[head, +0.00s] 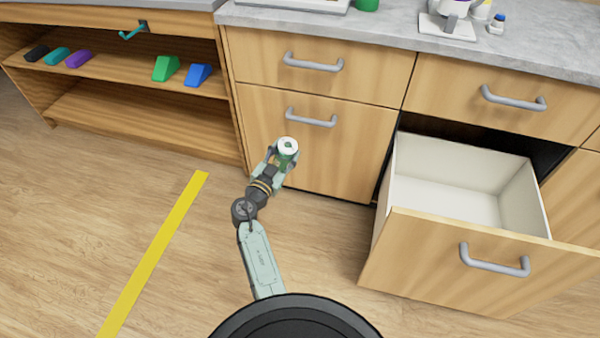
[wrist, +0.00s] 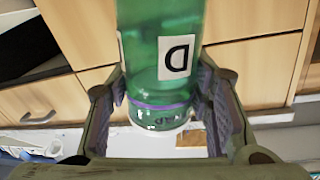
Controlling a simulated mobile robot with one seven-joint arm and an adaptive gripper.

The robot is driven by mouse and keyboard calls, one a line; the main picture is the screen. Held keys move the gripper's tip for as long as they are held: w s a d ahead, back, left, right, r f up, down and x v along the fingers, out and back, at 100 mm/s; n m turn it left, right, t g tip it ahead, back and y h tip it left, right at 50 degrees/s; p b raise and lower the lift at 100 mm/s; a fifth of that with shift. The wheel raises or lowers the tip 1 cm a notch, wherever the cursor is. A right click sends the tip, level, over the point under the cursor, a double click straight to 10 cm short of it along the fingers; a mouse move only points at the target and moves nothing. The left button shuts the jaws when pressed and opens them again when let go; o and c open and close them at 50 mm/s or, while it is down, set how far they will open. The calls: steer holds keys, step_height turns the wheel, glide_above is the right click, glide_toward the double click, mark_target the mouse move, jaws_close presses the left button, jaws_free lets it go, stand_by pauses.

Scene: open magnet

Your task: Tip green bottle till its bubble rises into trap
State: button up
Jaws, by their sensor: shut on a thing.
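The green bottle (head: 286,161) is in my gripper (head: 280,163), in front of the closed cabinet drawers and above the floor. In the head view its white round end faces up and the bottle looks about upright. In the wrist view the see-through green bottle (wrist: 150,30) stands between the two fingers of my gripper (wrist: 170,120), which are shut on it. It bears a white letter label, a purple ring and a pale end band with small lettering, partly readable as "AP". I cannot make out a bubble.
An open, empty white drawer (head: 450,190) juts out at the right. A grey counter (head: 400,35) runs along the back with several items on it. A wooden shelf (head: 120,75) at the left holds coloured blocks. A yellow line (head: 155,255) crosses the open floor.

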steer(key=s+d+f+m+h+b, duration=0.1)
steer(key=s+d+f+m+b, duration=0.4)
steer(key=d+f+m, duration=0.1)
step_height(320, 180, down, 2)
steer(key=shift+s+d+f+m+g, duration=0.15)
steer(key=shift+d+f+m+g, duration=0.2)
steer(key=shift+d, duration=0.55)
steer(key=shift+r, duration=0.15)
stand_by(2.1)
steer(key=w+a+r+n+p, duration=0.2)
steer(key=a+n, duration=0.3)
steer(key=n, duration=0.4)
steer(key=shift+w+a+r, duration=0.35)
steer(key=shift+w+r, duration=0.05)
steer(key=shift+w, duration=0.3)
